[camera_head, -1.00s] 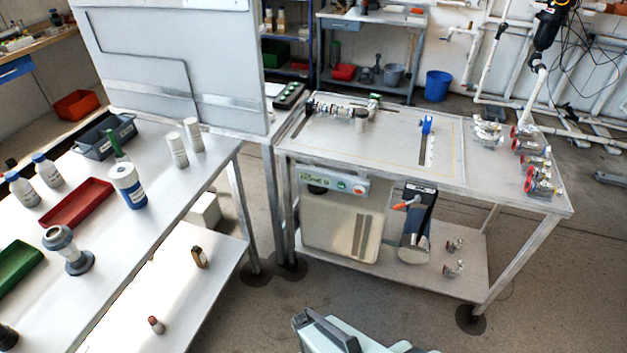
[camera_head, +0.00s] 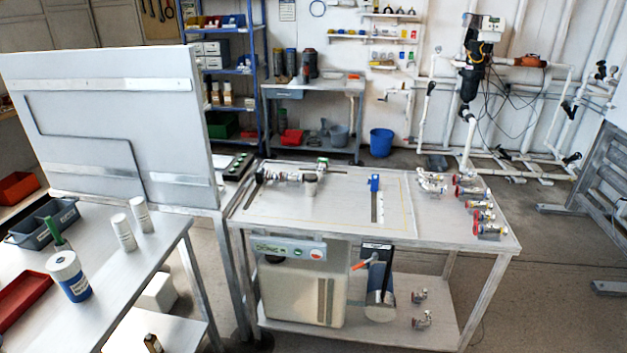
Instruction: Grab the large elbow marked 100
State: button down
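Several shiny metal fittings (camera_head: 431,183) stand at the back right of the metal bench. Several fittings with red parts (camera_head: 488,228) stand along its right end. Two more small metal fittings, one upper (camera_head: 418,296) and one lower (camera_head: 422,319), lie on the bench's bottom shelf. I cannot read a 100 mark on any fitting, and they are too small for me to tell which is the large elbow. My gripper is not in view.
The metal bench top (camera_head: 340,212) has clear room in its middle, with a pipe assembly (camera_head: 290,176) at the back and a blue clamp (camera_head: 375,183) right of centre. A white table (camera_head: 130,275) with bottles and trays is at left. A tall grey panel (camera_head: 110,120) stands behind it.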

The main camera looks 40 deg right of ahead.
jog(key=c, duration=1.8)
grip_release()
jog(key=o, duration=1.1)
